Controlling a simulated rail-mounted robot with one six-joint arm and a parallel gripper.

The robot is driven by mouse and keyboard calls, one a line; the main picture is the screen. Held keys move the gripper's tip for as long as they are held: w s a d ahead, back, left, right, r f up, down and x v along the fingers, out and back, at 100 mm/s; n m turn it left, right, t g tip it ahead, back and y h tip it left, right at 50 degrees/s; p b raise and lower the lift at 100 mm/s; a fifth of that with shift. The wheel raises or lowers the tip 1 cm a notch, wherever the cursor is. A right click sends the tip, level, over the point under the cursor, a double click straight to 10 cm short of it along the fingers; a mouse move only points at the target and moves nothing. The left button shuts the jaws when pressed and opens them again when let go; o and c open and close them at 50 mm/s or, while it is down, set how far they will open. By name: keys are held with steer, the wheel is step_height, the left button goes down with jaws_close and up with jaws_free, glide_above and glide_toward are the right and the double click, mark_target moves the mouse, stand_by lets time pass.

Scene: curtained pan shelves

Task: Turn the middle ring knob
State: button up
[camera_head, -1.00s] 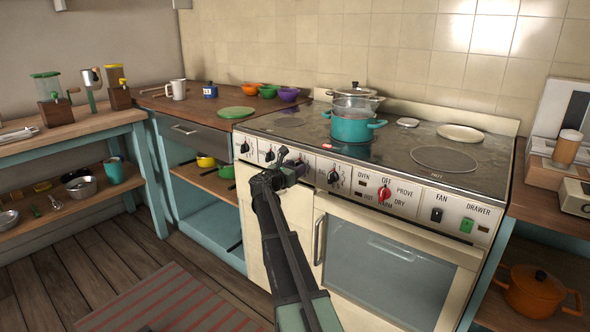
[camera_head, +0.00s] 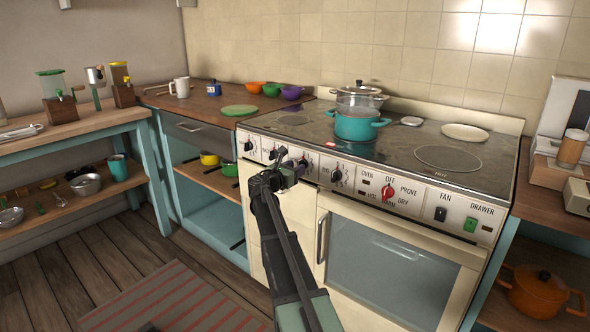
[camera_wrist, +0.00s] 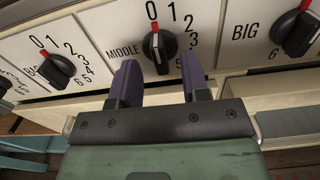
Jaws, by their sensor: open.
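The middle ring knob (camera_wrist: 160,47) is a black dial with a red mark on a white panel, beside the label "MIDDLE". Its red mark points up to 0. My gripper (camera_wrist: 159,62) is open, with one dark purple finger at the lower left of this knob and the other at its lower right. The knob shows between the fingertips, and I cannot tell whether they touch it. In the head view my gripper (camera_head: 291,168) is at the stove's front panel and partly covers this knob.
Another knob (camera_wrist: 56,71) is on the left, and the "BIG" knob (camera_wrist: 295,33) is on the right. The stove (camera_head: 400,261) has a red oven knob (camera_head: 388,190) further right. A teal pot (camera_head: 356,126) stands on the hob.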

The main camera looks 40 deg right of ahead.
steer(key=v, duration=0.6)
stand_by(0.3)
